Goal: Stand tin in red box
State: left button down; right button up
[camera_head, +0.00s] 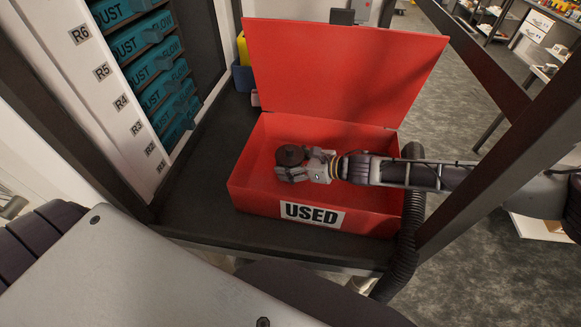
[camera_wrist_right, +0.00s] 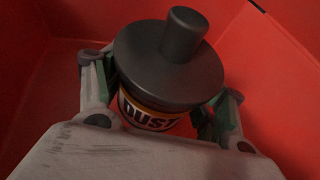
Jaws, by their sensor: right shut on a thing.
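The red box (camera_head: 375,200) stands open on the dark bench, its lid raised at the back and a "USED" label on its front. My right gripper (camera_head: 294,165) is inside the box's opening and is shut on the tin (camera_head: 290,155). In the right wrist view the tin (camera_wrist_right: 150,119) has a dark grey lid with a knob and a yellow and black "DUST" label. It looks upright between the fingers (camera_wrist_right: 160,110). I cannot tell whether its base touches the box floor. My left gripper is not in view.
A rack of teal "DUST" boxes (camera_head: 155,60) stands at the left. A dark post (camera_head: 500,160) and a black hose (camera_head: 408,230) are at the right, near my right arm. A blue bin (camera_head: 243,77) is behind the box. Bare bench (camera_head: 200,190) lies left of the box.

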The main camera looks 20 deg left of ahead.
jog(key=shift+f, duration=1.05)
jog(key=shift+f, duration=0.1)
jog(key=o, duration=1.3)
jog(key=shift+c, duration=0.2)
jog(key=shift+v, duration=1.25)
jog(key=shift+b+v, duration=0.75)
jog(key=shift+v, duration=4.05)
jog(key=shift+w, duration=0.1)
